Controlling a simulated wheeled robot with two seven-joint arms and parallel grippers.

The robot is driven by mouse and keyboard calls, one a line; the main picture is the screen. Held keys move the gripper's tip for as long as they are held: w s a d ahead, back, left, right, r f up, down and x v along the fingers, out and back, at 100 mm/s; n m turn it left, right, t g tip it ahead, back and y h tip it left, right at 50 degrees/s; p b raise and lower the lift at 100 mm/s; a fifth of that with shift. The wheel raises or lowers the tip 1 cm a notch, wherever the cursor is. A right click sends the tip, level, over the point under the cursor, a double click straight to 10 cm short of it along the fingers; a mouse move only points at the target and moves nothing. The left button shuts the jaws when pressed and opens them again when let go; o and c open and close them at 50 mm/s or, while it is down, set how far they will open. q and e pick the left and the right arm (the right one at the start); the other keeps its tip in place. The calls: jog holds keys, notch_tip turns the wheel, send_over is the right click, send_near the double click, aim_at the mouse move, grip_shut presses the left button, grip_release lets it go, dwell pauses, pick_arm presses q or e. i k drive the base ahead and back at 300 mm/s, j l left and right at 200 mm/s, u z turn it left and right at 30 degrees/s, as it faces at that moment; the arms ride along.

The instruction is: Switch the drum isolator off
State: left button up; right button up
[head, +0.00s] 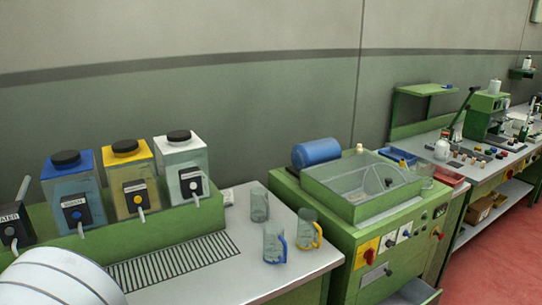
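A green machine (343,226) with a clear-lidded box (361,181) on top stands right of centre. On its front panel is a rotary switch with a red handle on a yellow plate (367,252), which looks like the drum isolator. The handle appears tilted, but its marked position is too small to read. Neither of my grippers is in view, and nothing is seen touching the switch.
Jugs with blue (274,242) and yellow (309,231) handles stand on the left counter near the machine. Dispensers (128,180) line its back. A drawer (411,293) below the panel appears open. Red floor (492,262) lies clear at right.

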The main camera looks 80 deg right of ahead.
aim_at(369, 255)
jog(key=z, duration=3.85)
